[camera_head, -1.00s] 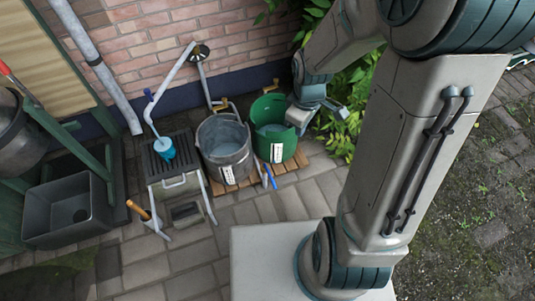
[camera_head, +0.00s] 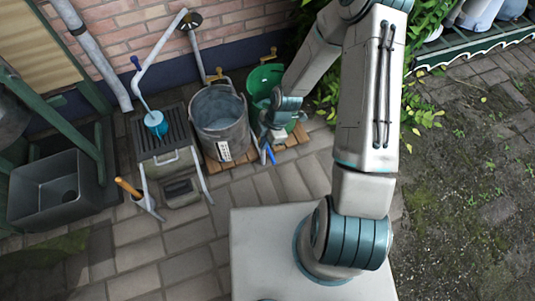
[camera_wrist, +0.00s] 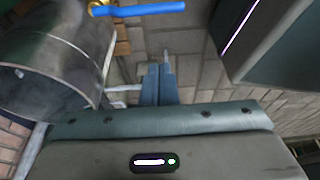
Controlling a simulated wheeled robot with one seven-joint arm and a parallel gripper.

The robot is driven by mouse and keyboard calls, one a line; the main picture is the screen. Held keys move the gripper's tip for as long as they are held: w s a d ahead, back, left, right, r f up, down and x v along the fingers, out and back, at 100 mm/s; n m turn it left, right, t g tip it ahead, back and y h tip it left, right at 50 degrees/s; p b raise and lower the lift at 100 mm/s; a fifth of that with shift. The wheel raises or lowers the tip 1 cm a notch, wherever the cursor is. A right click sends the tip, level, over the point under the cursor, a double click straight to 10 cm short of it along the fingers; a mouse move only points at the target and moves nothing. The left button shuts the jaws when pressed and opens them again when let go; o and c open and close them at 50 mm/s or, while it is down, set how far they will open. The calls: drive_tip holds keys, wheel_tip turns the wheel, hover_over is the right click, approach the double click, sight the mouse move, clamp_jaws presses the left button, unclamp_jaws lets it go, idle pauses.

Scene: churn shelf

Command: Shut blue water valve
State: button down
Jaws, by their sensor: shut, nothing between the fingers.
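A metal bucket (camera_head: 221,122) stands between the stand and my gripper; it also fills the left of the wrist view (camera_wrist: 60,55). The green bucket (camera_head: 262,84) is partly behind my arm. A dark sink (camera_head: 55,190) stands left.

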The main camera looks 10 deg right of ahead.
sight(268, 150)
drive_tip(key=b+x, duration=0.5)
drive_tip(key=x, duration=0.5)
drive_tip(key=d, duration=0.2)
drive_tip(key=w+d, duration=0.1)
drive_tip(key=shift+d+r+b, duration=0.4)
drive_tip(key=shift+w+d, duration=0.1)
